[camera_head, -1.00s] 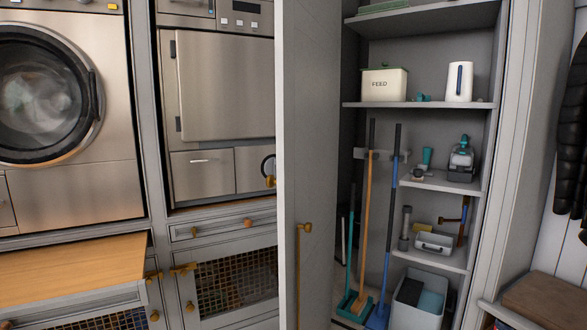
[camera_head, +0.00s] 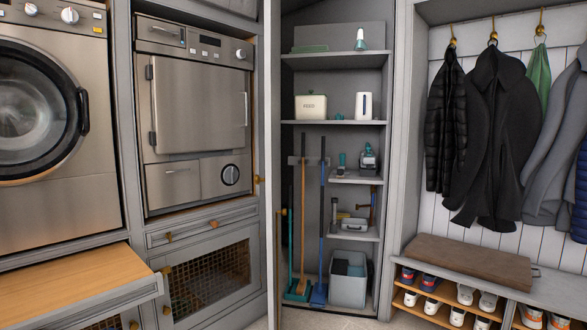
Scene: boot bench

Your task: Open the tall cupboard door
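The tall cupboard door (camera_head: 271,190) stands open. It is seen nearly edge-on as a narrow grey strip on the cupboard's left side. A brass handle (camera_head: 279,262) is on it, low down. The tall cupboard's inside (camera_head: 340,45) is in plain view, with shelves holding a FEED tin (camera_head: 311,107), a white jug (camera_head: 364,106) and a spray bottle (camera_head: 368,160). Brooms (camera_head: 304,220) and a grey bin (camera_head: 347,286) stand at the bottom. Neither of my grippers is in view.
A washing machine (camera_head: 50,205) and a steel drying cabinet (camera_head: 200,95) are on the left. A wooden worktop (camera_head: 65,280) juts out at lower left. Coats (camera_head: 490,130) hang at right above a bench with a brown cushion (camera_head: 475,262) and shoes below.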

